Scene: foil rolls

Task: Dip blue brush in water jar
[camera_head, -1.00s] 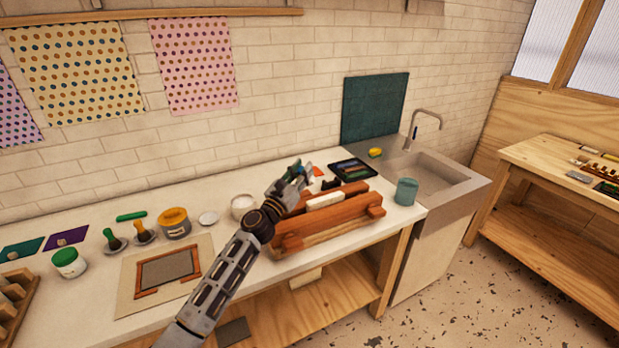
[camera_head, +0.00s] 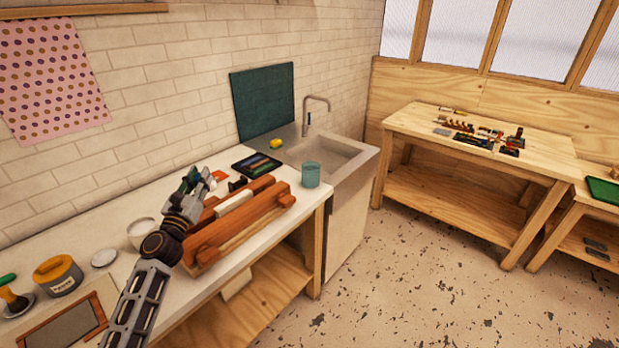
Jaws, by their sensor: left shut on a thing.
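The water jar appears to be the teal cup (camera_head: 310,175) on the right end of the white counter, beside the sink. My left gripper (camera_head: 196,183) is above the counter, behind the left part of a reddish wooden press, well left of the cup. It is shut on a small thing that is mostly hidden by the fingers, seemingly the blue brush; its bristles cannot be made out. The cup stands upright, and its inside is too small to read. My right gripper is not in view.
The wooden press (camera_head: 240,225) with a white bar lies between my left arm and the cup. A dark tray (camera_head: 256,165), a yellow sponge (camera_head: 276,143) and the sink (camera_head: 335,160) are near the cup. An ochre jar (camera_head: 58,276) and a white bowl (camera_head: 141,232) stand left.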

